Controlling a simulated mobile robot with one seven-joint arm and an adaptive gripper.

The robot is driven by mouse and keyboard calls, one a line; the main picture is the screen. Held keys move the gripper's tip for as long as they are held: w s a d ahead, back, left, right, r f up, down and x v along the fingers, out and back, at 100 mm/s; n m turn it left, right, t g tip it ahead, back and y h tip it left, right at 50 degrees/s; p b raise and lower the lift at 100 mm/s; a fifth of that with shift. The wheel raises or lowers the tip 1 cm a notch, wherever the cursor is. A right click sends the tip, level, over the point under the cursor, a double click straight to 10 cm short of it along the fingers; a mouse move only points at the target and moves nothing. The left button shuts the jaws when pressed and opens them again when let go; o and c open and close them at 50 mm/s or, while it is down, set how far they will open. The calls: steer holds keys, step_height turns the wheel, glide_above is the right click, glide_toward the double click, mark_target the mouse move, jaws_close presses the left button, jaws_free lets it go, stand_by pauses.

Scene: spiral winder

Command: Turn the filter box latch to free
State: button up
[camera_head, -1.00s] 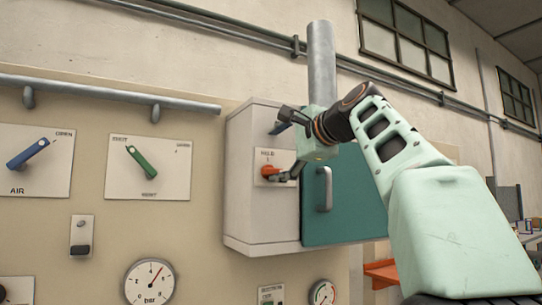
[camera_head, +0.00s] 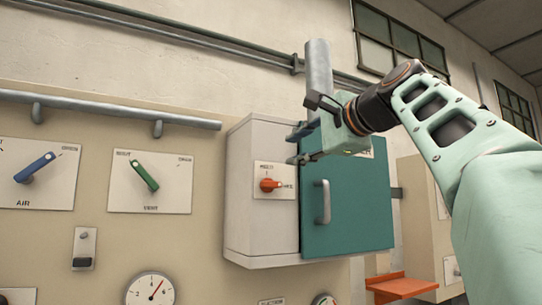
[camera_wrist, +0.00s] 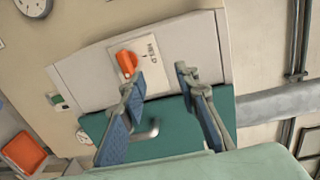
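The filter box (camera_head: 262,222) is a pale wall cabinet with a teal door (camera_head: 345,220) and a grey handle (camera_head: 323,202). Its latch is an orange knob (camera_head: 268,185) on a white plate with small labels. The knob's bar lies about level and points right, towards the right-hand label; the lettering is too small to read surely. The latch also shows in the wrist view (camera_wrist: 126,63). My gripper (camera_head: 292,146) is up and to the right of the latch, apart from it. In the wrist view its two fingers (camera_wrist: 158,75) are spread and empty.
On the panel left of the box are a blue lever (camera_head: 35,168), a green lever (camera_head: 144,171) and a pressure gauge (camera_head: 150,290). A grey rail (camera_head: 100,105) runs above them. A vertical pipe (camera_head: 318,70) rises from the box top. An orange shelf (camera_head: 400,285) is at lower right.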

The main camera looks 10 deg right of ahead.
steer(key=shift+f+v, duration=0.25)
steer(key=shift+v, duration=0.85)
steer(key=shift+f, duration=0.1)
